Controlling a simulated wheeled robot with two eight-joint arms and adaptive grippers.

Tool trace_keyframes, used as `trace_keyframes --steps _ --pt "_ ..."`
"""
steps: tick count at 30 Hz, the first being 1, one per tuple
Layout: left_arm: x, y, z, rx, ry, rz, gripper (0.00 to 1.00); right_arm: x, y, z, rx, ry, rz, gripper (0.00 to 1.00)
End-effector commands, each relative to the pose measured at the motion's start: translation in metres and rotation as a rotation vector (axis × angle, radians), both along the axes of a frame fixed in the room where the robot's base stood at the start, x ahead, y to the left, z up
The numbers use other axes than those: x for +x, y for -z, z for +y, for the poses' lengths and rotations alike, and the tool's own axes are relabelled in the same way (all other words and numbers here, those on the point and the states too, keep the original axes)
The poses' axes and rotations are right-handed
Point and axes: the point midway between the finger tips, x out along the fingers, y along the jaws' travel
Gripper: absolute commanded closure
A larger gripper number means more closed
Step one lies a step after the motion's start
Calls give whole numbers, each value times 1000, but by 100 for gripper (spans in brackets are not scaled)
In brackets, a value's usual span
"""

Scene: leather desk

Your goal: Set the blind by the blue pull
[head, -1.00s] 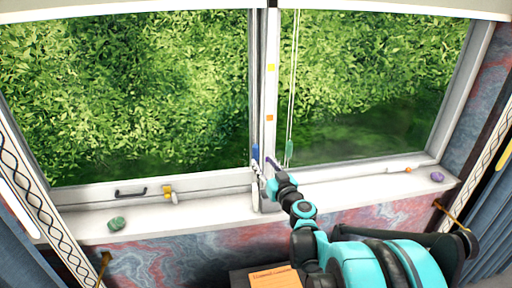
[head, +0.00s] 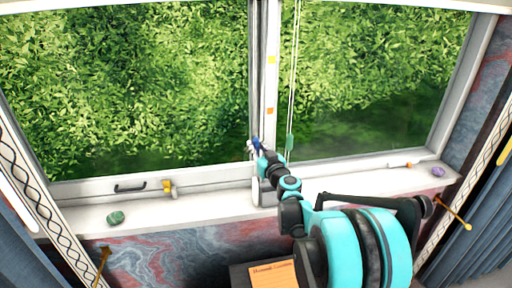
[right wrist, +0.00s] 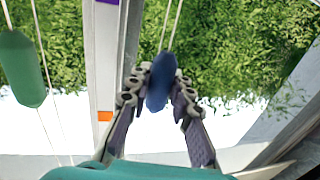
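The blue pull (head: 257,144) hangs in front of the lower window frame, just left of the central post. In the right wrist view the blue pull (right wrist: 160,82) sits between my right gripper's fingertips, with its cords running upward. My right gripper (head: 254,149) has both fingertips against the pull's sides and looks shut on it. The fingers (right wrist: 160,92) angle inward to the pull. The white blind (head: 120,4) shows only as a lower edge at the top of the head view. My left gripper is in neither view.
A green pull (head: 290,142) hangs on cords right of the post, close to my right arm. The sill carries a green stone (head: 116,218) and a purple stone (head: 438,172). A handle (head: 130,188) and a yellow latch (head: 168,186) are on the left frame. An orange notepad (head: 273,279) lies below.

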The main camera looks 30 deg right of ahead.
Motion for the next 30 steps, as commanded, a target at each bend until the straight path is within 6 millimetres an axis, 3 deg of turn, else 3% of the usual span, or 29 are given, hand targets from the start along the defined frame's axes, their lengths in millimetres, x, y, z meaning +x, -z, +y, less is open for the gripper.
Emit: trace_keyframes --steps 11,16,20,30 --pt "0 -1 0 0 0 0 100 0 -2 0 0 0 0 100" --pt "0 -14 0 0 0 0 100 0 -19 0 0 0 0 100" --pt "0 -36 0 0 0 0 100 0 -49 0 0 0 0 100" --pt "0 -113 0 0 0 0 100 0 -159 0 0 0 0 100"
